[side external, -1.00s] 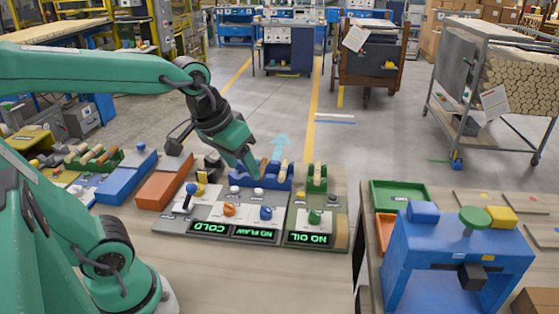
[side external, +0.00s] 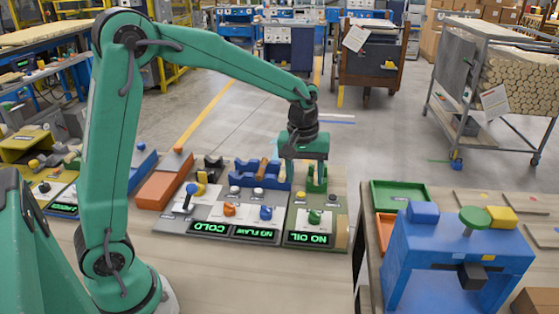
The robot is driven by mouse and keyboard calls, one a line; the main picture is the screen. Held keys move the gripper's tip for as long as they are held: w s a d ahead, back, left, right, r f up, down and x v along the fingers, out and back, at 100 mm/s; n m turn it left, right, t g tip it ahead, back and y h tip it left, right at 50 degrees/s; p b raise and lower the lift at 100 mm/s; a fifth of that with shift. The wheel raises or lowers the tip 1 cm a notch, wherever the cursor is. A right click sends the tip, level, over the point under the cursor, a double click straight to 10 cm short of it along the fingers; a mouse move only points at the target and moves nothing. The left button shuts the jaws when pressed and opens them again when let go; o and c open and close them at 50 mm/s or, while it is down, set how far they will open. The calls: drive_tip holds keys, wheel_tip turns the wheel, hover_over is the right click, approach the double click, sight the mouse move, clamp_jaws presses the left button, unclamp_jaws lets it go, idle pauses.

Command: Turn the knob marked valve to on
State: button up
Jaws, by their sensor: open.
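The control board (side external: 340,232) lies on the bench with three lit displays. They read COLD (side external: 209,228), NO FLAW (side external: 255,233) and NO OIL (side external: 308,239). A green knob (side external: 315,216) stands above the NO OIL display. The small labels are too small to read, so I cannot tell which one is marked valve. My gripper (side external: 304,170) is open and points down, behind and above the green knob, apart from it.
An orange block (side external: 164,186) lies left. A blue machine (side external: 420,250) and a green tray (side external: 399,184) stand right. The bench before the board is clear.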

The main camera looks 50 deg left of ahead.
drive_tip(key=n+g, duration=0.1)
drive_tip(key=n, duration=0.1)
hover_over(315, 213)
wheel_tip(315, 213, down, 7)
drive_tip(key=shift+r, duration=0.15)
drive_tip(key=shift+f, duration=3.9)
drive_tip(key=c, duration=1)
